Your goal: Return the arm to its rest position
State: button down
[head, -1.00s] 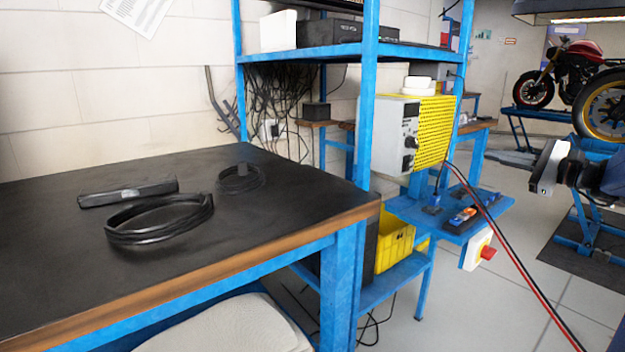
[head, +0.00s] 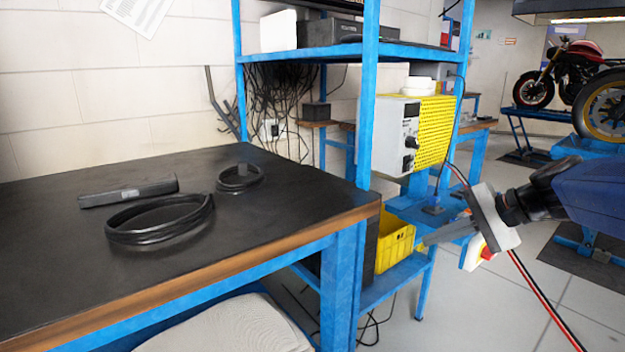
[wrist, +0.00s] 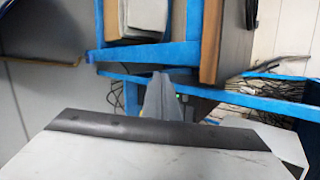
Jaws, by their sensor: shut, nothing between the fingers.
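My gripper (head: 424,242) is at the right of the head view, in front of the small blue side shelf (head: 395,208) and the yellow bin's right side. Its grey fingers point left and are together with nothing between them. In the wrist view the closed fingers (wrist: 158,82) rise from the pale gripper body, with blue frame bars behind them. My arm reaches in from the right edge and hides part of the shelf and the red-and-black cables.
A black-topped workbench (head: 60,240) with black cable coils (head: 160,236) and a black bar (head: 128,193) stands left. A yellow-and-grey box (head: 432,135) sits on the blue rack (head: 366,110). The yellow bin (head: 394,240) is low beside it. Motorcycles stand at the back right.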

jog(key=s+d+f+n+h, duration=0.1)
jog(key=s+f+n+h, duration=0.3)
jog(key=s, duration=0.6)
jog(key=s+d+f+n+g+h, duration=0.1)
jog(key=s+f+n+h, duration=0.3)
jog(key=s+f, duration=0.5)
jog(key=s+n, duration=0.1)
jog(key=n, duration=0.1)
jog(key=shift+s+n, duration=0.15)
jog(key=shift+n, duration=0.25)
